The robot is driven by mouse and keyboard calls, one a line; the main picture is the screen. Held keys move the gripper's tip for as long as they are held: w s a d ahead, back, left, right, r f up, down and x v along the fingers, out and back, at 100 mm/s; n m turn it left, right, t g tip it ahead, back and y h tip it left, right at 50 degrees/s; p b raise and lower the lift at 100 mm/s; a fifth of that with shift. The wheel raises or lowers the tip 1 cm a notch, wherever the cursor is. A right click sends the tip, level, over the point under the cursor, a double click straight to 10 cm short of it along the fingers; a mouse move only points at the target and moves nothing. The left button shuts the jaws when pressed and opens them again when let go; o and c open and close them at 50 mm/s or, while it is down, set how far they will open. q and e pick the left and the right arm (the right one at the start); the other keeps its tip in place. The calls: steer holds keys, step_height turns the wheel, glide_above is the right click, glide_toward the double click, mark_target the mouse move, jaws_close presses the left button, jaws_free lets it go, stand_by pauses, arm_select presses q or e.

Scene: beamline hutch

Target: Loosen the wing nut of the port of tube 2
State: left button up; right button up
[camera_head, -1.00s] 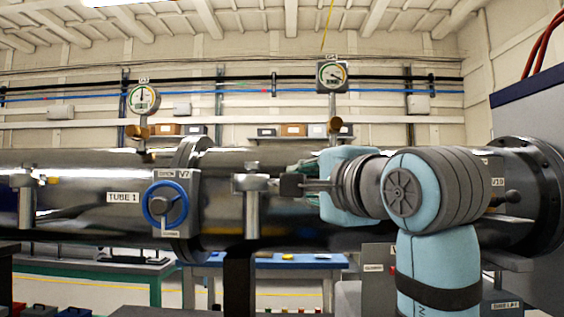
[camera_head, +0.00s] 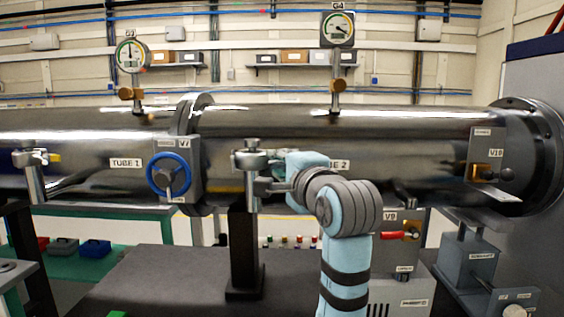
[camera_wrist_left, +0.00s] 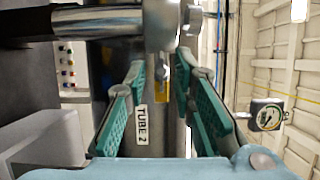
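Tube 2 (camera_head: 420,130) is the right-hand length of the big steel pipe. Its port (camera_head: 252,165), a grey metal fitting with a clamp, hangs at the tube's front left. My left gripper (camera_head: 270,187) is just right of this port, pointing left at it, partly hiding the "TUBE 2" label. In the left wrist view, the left gripper (camera_wrist_left: 160,80) has its green-padded fingers apart, with the port's shiny metal (camera_wrist_left: 155,28) just beyond the tips. A small yellow piece (camera_wrist_left: 162,78) shows between the fingers; I cannot tell whether it belongs to the wing nut. My right gripper is not in view.
Tube 1 (camera_head: 80,140) carries a similar port (camera_head: 32,170). The blue handwheel of valve V7 (camera_head: 169,175) is left of the tube 2 port. A dark post (camera_head: 243,250) stands below that port. Gauge G4 (camera_head: 338,30) rises above tube 2.

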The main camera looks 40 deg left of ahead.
arm_select(q)
steer(key=shift+s+d+r, duration=0.1)
steer(key=shift+s+d, duration=0.05)
steer(key=shift+c, duration=0.5)
jaws_close()
steer(key=shift+s+a+r+n+t+h+p, duration=0.1)
steer(key=shift+r+n+t+h+p, duration=0.15)
steer(key=shift+n+h+p, duration=1.65)
steer(key=shift+s+a+r+n+t+h+p, duration=0.15)
steer(key=shift+n+t+h+p, duration=0.25)
steer(key=shift+n+p, duration=2.95)
steer(key=shift+a+r+n+t+h+p, duration=0.15)
steer(key=shift+n+h+p, duration=1.1)
steer(key=shift+p, duration=2.7)
steer(key=shift+o, duration=0.5)
jaws_free()
steer(key=shift+w+f, duration=0.1)
